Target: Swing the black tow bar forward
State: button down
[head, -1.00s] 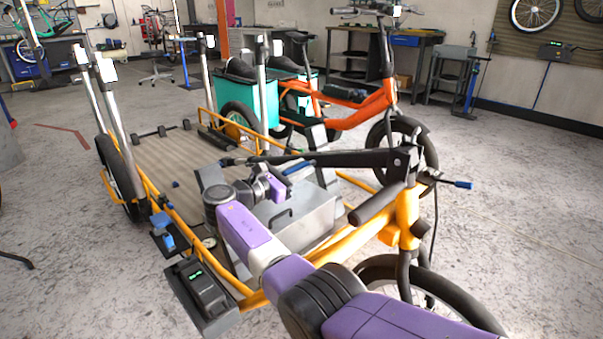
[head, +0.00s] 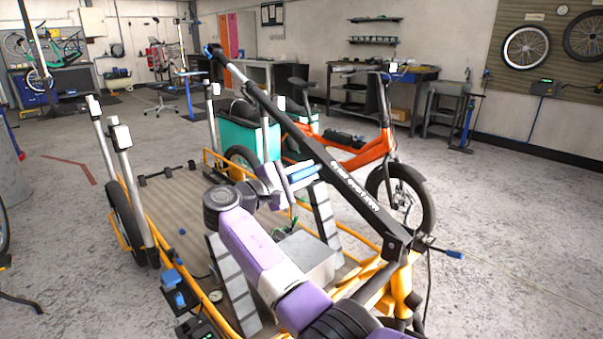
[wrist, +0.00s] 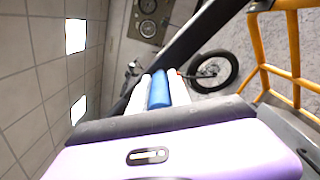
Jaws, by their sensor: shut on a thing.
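The black tow bar (head: 345,183) slants across the head view, from its pivot on the yellow front frame (head: 398,272) up to a blue-tipped far end at upper left. A blue handle (head: 304,173) sticks out from the side of the bar. My gripper (head: 284,184) is shut on this handle, left of the bar. In the wrist view the blue handle (wrist: 158,90) lies between my pale fingers, and the dark bar (wrist: 203,33) runs past beside it. My purple and black arm hides part of the cargo bed.
The bike's cargo deck (head: 175,205) has upright posts (head: 128,180) at its left and a grey box (head: 305,256) under my arm. An orange bike (head: 350,158) with teal boxes stands close behind the bar. Open floor lies at the right.

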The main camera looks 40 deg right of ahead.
jog(key=shift+s+a+r+m+p, duration=0.1)
jog(key=shift+s+r+m+p, duration=0.25)
jog(key=shift+r, duration=0.2)
jog(key=shift+s+d+r+m+p, duration=0.1)
jog(key=shift+s+r+m+p, duration=0.1)
jog(key=shift+r+p, duration=0.3)
jog(key=shift+s+a+r+m+p, duration=0.1)
jog(key=shift+s+r+m+p, duration=0.2)
jog(key=shift+r, duration=0.3)
jog(key=c, duration=1.2)
grip_release()
jog(key=shift+f, duration=0.1)
jog(key=a, duration=0.7)
jog(key=shift+s+a+p, duration=0.2)
jog(key=shift+a+p, duration=0.15)
jog(key=shift+p, duration=0.05)
